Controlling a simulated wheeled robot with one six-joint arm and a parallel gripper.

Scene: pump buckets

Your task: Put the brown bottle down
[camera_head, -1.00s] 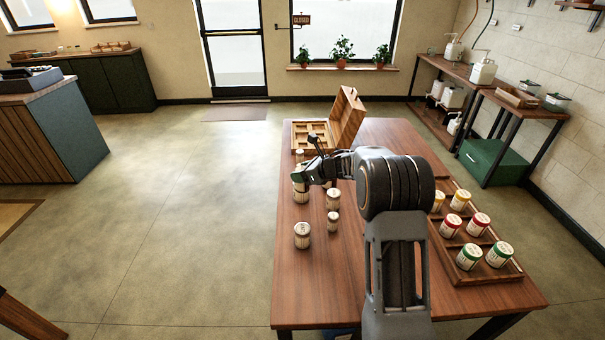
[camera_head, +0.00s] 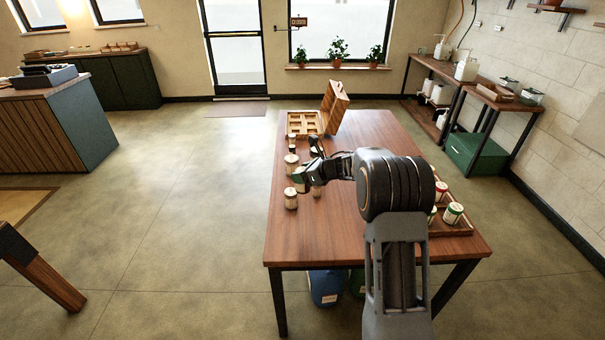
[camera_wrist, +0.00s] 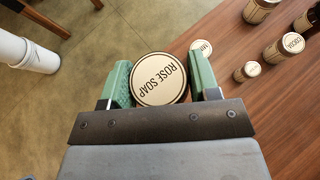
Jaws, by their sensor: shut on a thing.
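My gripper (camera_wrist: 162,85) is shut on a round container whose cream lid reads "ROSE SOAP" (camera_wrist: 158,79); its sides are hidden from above. In the head view my gripper (camera_head: 302,182) is at the table's left side among cream jars. In the wrist view the held container is by the table's edge, with floor to its left. Whether it touches the table I cannot tell. A dark brown container (camera_wrist: 306,22) stands on the table at the wrist view's right edge, partly cut off.
The wooden table (camera_head: 375,135) carries an open wooden case (camera_head: 318,118) at its far end. A jar labelled "COCOA" (camera_wrist: 284,47) and a small jar (camera_wrist: 247,71) stand right of the gripper. A tray (camera_head: 464,229) of jars is partly behind my arm. The table's middle is clear.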

